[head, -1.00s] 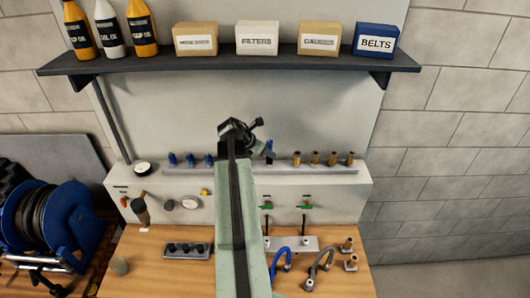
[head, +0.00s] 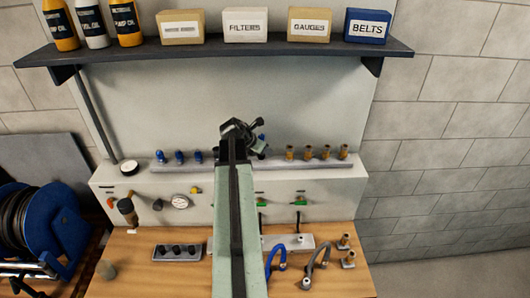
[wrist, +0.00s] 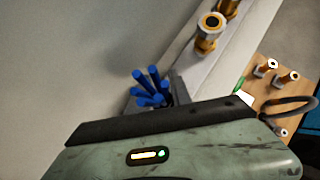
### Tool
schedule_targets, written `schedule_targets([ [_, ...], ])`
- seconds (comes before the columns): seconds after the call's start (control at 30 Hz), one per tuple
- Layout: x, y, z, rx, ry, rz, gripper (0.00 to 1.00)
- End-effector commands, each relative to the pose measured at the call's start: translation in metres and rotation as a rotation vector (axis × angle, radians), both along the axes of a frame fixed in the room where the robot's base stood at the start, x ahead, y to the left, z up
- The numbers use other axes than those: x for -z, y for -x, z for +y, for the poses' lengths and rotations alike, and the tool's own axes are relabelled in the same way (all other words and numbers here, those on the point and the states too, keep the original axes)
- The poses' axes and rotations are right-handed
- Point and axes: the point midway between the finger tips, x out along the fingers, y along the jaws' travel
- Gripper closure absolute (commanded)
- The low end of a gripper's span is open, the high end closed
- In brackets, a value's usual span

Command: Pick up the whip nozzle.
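A blue thing with several finger-like strands, which looks like the whip nozzle (wrist: 150,88), is in the middle of the wrist view. A small blue bit of it shows just right of my gripper in the head view (head: 261,137). Its base is hidden behind my wrist body. My gripper (head: 243,130) is in front of the back ledge, close to the blue thing. Its fingertips are not clear in either view, so I cannot tell if it is open or touching anything.
Blue fittings (head: 180,157) stand on the ledge to the left and brass fittings (head: 307,153) to the right. Above is a dark shelf (head: 220,54) with bottles and boxes. On the wooden bench (head: 140,275) are a black-socketed block (head: 177,252) and bent hoses (head: 318,265).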

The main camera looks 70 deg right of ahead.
Motion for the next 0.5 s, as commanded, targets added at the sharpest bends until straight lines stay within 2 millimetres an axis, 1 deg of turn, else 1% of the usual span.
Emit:
schedule_targets([
  [0.23,0.001,0.004,0.003,0.002,-0.003,0.001,1.0],
  [0.5,0.001,0.015,0.011,0.005,-0.003,0.001,1.0],
])
